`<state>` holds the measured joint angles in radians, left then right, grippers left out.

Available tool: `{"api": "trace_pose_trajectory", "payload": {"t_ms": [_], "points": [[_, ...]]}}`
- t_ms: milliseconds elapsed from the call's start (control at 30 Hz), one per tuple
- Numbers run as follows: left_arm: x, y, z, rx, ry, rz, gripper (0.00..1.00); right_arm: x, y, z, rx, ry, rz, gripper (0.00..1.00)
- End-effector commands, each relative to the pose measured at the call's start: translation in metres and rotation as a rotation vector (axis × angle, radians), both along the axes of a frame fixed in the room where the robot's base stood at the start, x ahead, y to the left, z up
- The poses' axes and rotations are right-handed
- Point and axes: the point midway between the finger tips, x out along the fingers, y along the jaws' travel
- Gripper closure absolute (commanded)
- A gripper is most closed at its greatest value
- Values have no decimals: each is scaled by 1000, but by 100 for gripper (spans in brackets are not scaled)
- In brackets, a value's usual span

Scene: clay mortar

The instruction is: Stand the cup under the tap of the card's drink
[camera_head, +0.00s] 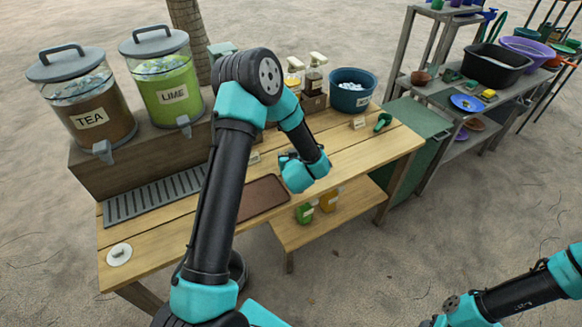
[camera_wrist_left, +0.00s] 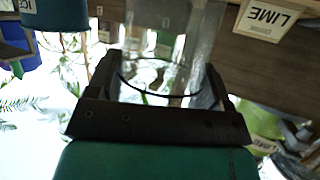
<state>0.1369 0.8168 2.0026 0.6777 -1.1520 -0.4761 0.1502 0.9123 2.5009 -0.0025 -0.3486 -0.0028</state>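In the left wrist view a clear, see-through cup (camera_wrist_left: 172,45) sits between the two dark fingers of my left gripper (camera_wrist_left: 165,88), which looks shut on it. In the head view my left gripper (camera_head: 290,158) is above the middle of the wooden table, and I cannot make out the cup there. The card (camera_wrist_left: 268,17) reads LIME, upside down in the wrist view. The lime dispenser (camera_head: 172,92) holds green drink, with a grey tap (camera_head: 184,125) low on its front. The tea dispenser (camera_head: 88,105) is left of it, with its own tap (camera_head: 103,150). My right gripper is not in view.
A grey slotted drip tray (camera_head: 155,195) lies below the taps. A brown mat (camera_head: 262,197) lies at the table's front. A blue ice bucket (camera_head: 352,92), pump bottles (camera_head: 314,75) and a green scoop (camera_head: 383,121) are toward the right. A white disc (camera_head: 119,253) lies front left.

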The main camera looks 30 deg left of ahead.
Motion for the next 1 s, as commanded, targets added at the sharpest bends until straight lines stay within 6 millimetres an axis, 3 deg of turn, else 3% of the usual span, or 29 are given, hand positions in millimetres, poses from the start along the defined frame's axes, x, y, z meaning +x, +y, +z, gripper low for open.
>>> {"api": "trace_pose_trajectory", "payload": {"t_ms": [67, 400, 733, 1000], "points": [[0, 0, 0, 0, 0, 0, 34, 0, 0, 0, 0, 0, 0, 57], [0, 0, 0, 0, 0, 0, 67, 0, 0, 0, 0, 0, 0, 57], [0, 0, 6, 0, -1, 0, 67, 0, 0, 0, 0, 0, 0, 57], [1, 0, 33, 0, -4, 0, 67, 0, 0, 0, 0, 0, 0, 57]]}}
